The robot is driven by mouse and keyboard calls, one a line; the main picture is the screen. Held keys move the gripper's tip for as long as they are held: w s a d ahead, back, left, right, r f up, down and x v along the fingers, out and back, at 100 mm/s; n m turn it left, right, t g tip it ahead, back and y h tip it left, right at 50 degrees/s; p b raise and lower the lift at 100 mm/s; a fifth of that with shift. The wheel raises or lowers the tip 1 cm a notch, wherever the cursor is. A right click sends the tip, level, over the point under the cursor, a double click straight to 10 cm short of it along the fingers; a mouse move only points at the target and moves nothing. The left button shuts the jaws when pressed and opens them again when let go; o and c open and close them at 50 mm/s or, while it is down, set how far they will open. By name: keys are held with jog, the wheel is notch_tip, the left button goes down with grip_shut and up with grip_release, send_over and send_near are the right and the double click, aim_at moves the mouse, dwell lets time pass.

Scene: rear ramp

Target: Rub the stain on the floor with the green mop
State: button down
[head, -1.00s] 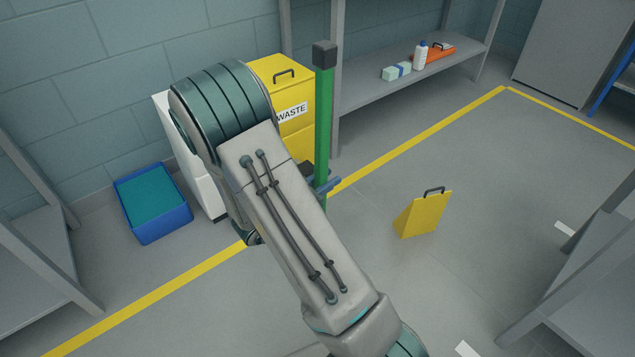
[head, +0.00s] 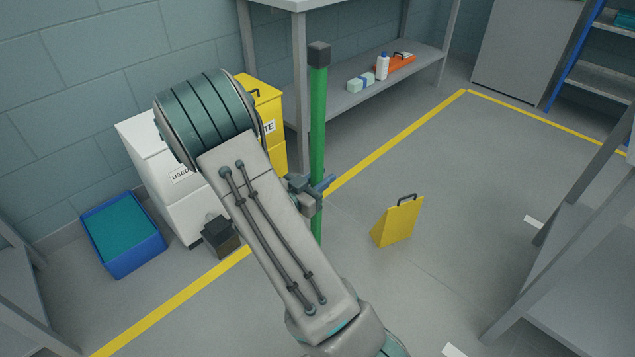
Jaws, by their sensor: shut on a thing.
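The green mop (head: 318,120) stands about upright in the head view, with a dark cap on top of its handle. My gripper (head: 313,190) is shut on the handle below its middle, partly covered by my arm. The lower end of the mop is hidden behind my arm, so I cannot see the mop head or whether it touches the floor. No stain shows on the visible floor.
A yellow wedge with a handle (head: 398,221) stands on the floor right of the mop. A white bin (head: 185,215), a yellow bin (head: 273,155) and a blue tub (head: 135,262) line the wall. Grey shelving (head: 515,300) stands at right. Floor beyond the wedge is clear.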

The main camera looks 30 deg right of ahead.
aim_at(312, 163)
jog(key=shift+r+p, duration=2.15)
jog(key=shift+r, duration=0.7)
jog(key=shift+w, duration=0.1)
jog(key=shift+w+r+p, duration=0.2)
jog(key=shift+r+p, duration=0.15)
jog(key=w+a+r+n+t+y+p, duration=0.65)
jog(key=w+r+t+p, duration=0.2)
jog(key=p, duration=0.25)
jog(key=w+a+r+n+t+y+p, duration=0.1)
jog(key=a+n+t+y+p, duration=0.3)
jog(key=a+n+y+p, duration=0.4)
jog(key=shift+w+a+r+y+p, duration=0.3)
jog(key=shift+w+a+y+p, duration=0.5)
jog(key=shift+a+y, duration=1.15)
jog(key=shift+s+a+h, duration=0.25)
jog(key=shift+a+h, duration=0.1)
jog(key=shift+h, duration=0.05)
